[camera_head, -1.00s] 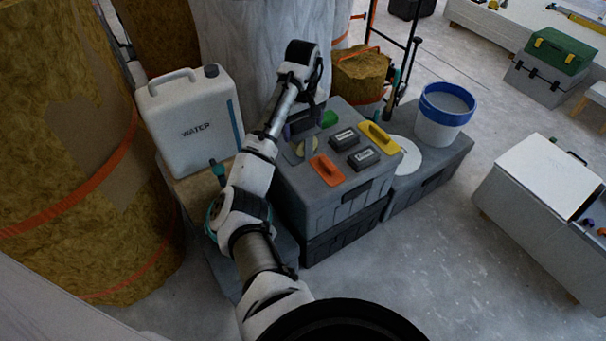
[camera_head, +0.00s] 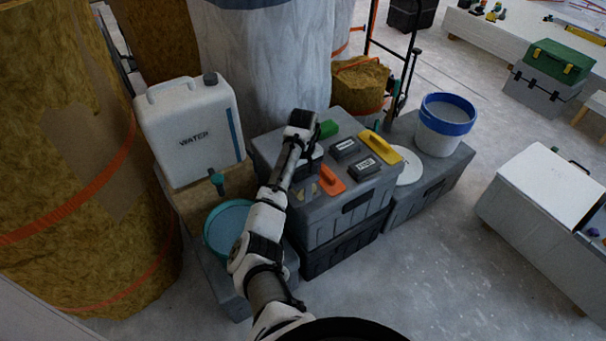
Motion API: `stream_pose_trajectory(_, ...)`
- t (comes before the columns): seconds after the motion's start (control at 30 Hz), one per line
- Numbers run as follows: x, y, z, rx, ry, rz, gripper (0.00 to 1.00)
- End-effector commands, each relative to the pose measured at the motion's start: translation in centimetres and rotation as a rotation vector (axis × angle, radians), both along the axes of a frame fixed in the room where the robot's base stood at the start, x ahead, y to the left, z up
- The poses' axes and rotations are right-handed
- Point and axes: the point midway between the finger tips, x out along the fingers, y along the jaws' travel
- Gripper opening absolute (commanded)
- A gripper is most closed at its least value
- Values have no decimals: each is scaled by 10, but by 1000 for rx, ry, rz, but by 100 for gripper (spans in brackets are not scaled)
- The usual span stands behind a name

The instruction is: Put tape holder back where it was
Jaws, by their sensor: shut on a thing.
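My gripper (camera_head: 307,160) is over the left part of the grey toolbox top (camera_head: 265,150), at the end of my arm, which reaches up from the bottom of the picture. It is low, close to the box top. My wrist and arm hide most of the jaws and the tape holder shut in them, so I cannot tell whether the holder touches the box. A yellowish piece (camera_head: 313,190) shows on the box just below the gripper, partly covered by my arm.
An orange float (camera_head: 329,180), a green block (camera_head: 328,129), two dark boxes (camera_head: 344,148) and a yellow float (camera_head: 380,147) crowd the toolbox top. A water canister (camera_head: 190,135) and teal bucket (camera_head: 228,216) stand left; a blue-rimmed bucket (camera_head: 440,135) stands right.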

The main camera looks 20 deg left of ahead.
Motion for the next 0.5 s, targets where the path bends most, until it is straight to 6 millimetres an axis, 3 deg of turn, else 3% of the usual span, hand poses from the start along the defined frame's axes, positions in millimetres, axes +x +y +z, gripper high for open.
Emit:
stream_pose_trajectory(0.13, 0, 0, 0, 0, 0, 0, 54)
stream_pose_trajectory(0.17, 0, 0, -1, -1, 1, 0, 84)
stream_pose_trajectory(0.27, 0, 0, -1, -1, 1, 0, 97)
stream_pose_trajectory(0.5, 0, 0, 0, -1, 1, 0, 100)
